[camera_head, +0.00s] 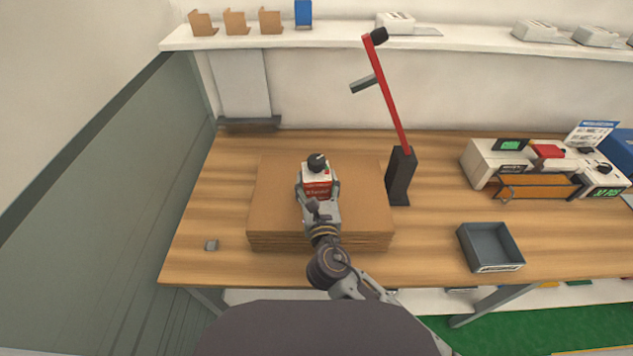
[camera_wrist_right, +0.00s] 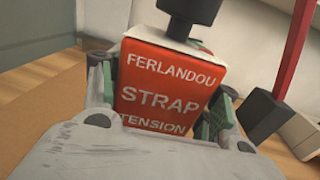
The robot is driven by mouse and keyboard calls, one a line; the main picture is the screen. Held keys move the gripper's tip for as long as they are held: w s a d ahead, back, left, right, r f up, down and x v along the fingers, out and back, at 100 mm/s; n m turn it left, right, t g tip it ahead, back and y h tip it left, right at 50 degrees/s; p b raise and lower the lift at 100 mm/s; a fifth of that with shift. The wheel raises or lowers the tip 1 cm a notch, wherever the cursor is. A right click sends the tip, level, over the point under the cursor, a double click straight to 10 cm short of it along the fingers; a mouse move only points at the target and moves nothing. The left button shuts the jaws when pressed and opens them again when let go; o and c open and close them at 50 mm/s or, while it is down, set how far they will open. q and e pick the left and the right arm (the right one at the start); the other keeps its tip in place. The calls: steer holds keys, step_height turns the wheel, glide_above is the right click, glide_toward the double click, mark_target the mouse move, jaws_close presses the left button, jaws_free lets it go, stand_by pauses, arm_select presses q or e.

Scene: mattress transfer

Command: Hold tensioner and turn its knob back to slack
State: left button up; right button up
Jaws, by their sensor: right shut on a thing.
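The tensioner (camera_head: 317,186) is a red and white block with a dark knob (camera_head: 317,162) on top. It is over the stack of brown cardboard (camera_head: 270,200) on the table; I cannot tell whether it touches the board. My right gripper (camera_head: 318,188) is shut on the tensioner, with a finger on each side of it. In the right wrist view the tensioner's red face (camera_wrist_right: 165,90) reads "FERLANDOU STRAP TENSION", and the black knob (camera_wrist_right: 193,12) rises above it, cut by the top edge. No gripper touches the knob. My left gripper is not in view.
A black stand with a red arm (camera_head: 388,95) rises right of the cardboard. A grey tray (camera_head: 490,247) sits on the table (camera_head: 430,240) at right, with white devices (camera_head: 490,162) behind it. The table's left side is mostly clear.

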mark_target(316, 191)
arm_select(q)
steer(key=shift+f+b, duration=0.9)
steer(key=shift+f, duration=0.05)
arm_select(e)
steer(key=shift+f, duration=1.6)
